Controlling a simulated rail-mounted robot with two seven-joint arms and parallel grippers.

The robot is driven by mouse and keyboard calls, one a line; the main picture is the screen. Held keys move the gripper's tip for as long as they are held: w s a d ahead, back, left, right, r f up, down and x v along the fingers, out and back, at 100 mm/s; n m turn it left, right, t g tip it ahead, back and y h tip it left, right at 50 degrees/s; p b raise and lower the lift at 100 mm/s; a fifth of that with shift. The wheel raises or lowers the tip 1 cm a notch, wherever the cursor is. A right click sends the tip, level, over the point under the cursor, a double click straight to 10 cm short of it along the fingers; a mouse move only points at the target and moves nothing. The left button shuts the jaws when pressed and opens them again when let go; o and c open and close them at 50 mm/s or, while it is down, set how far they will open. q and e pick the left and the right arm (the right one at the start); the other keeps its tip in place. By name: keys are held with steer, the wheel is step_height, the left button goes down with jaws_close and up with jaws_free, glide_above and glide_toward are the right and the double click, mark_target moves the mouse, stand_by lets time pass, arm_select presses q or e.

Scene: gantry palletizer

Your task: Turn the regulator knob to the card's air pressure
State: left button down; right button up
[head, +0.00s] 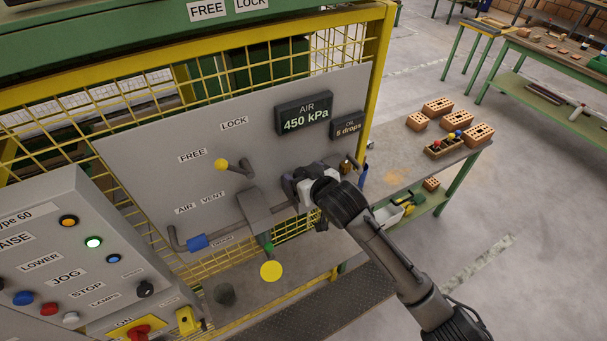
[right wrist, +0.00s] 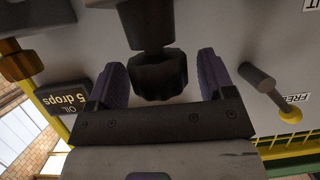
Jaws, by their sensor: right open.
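The card on the grey panel (head: 240,130) reads AIR 450 kPa (head: 304,125). In the right wrist view, a black ribbed knob (right wrist: 160,75), which looks like the regulator knob, sits between the two fingers of my right gripper (right wrist: 160,82). The fingers stand apart, one on each side, with a visible gap to the knob. In the head view my right gripper (head: 300,190) is at the panel below the card and hides the knob. No pressure dial can be read. My left gripper is not in view.
An OIL 5 drops card (head: 347,127) hangs right of the air card. A yellow-tipped lever (head: 222,164) and a pipe with a blue valve (head: 197,242) are left of my gripper. A button console (head: 75,255) is at left. A bench with bricks (head: 405,155) stands at right.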

steer(key=shift+c, duration=0.8)
steer(key=c, duration=0.7)
steer(key=shift+c, duration=0.3)
steer(key=shift+d, duration=0.1)
